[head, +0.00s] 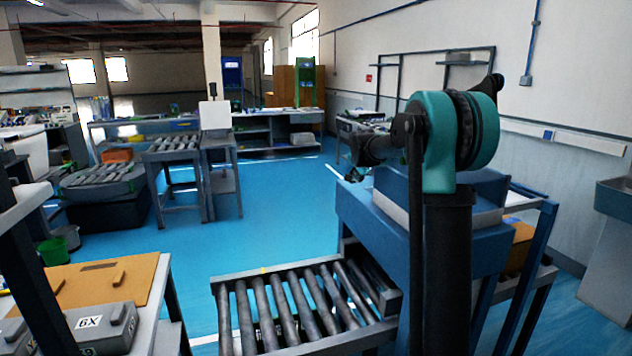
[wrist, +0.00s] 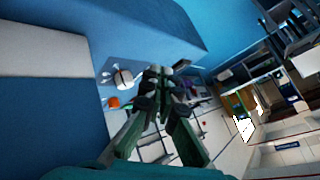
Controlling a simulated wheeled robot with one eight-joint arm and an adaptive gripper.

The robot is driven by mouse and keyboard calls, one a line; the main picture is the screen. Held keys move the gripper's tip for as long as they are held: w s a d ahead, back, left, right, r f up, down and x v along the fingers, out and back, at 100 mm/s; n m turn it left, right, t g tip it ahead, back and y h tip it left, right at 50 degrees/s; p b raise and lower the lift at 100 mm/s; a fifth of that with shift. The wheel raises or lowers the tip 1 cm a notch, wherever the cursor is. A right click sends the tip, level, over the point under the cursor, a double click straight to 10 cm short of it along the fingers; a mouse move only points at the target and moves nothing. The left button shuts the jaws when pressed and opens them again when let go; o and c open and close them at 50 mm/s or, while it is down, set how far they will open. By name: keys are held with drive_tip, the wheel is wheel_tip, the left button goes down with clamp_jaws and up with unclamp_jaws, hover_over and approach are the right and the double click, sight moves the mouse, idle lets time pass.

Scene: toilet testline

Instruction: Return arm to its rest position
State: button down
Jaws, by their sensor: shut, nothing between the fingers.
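My arm stands folded at the right of the head view, its teal joint raised in front of a blue box-shaped machine (head: 375,235). The dark end of the arm points left and away; my gripper (head: 354,176) shows only as small dark tips there, beside the machine's upper left corner. In the wrist view my gripper (wrist: 160,76) is shut, its green and black fingers together with nothing between them. The wrist view is strongly tilted, and the blue machine surface (wrist: 155,25) fills its upper left.
A roller conveyor (head: 232,283) lies below the arm. A table with a brown board (head: 75,283) and grey cases (head: 105,328) stands at the lower left. Open blue floor (head: 270,210) lies between the benches. A wall (head: 570,85) bounds the right side.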

drive_tip(key=s+d+f+n+g, duration=0.1)
drive_tip(key=s+f+n, duration=0.2)
drive_tip(key=s+f, duration=0.4)
drive_tip(key=s+d+f+n+g, duration=0.1)
drive_tip(key=s+f, duration=0.7)
drive_tip(key=s, duration=1.8)
drive_tip(key=s+d+f+n+g+y, duration=0.1)
drive_tip(key=s+f+n, duration=0.4)
drive_tip(key=s, duration=1.2)
wheel_tip(320, 180, down, 2)
drive_tip(key=shift+s+f+g, duration=0.15)
drive_tip(key=shift+f+g, duration=0.05)
drive_tip(key=shift+g, duration=0.5)
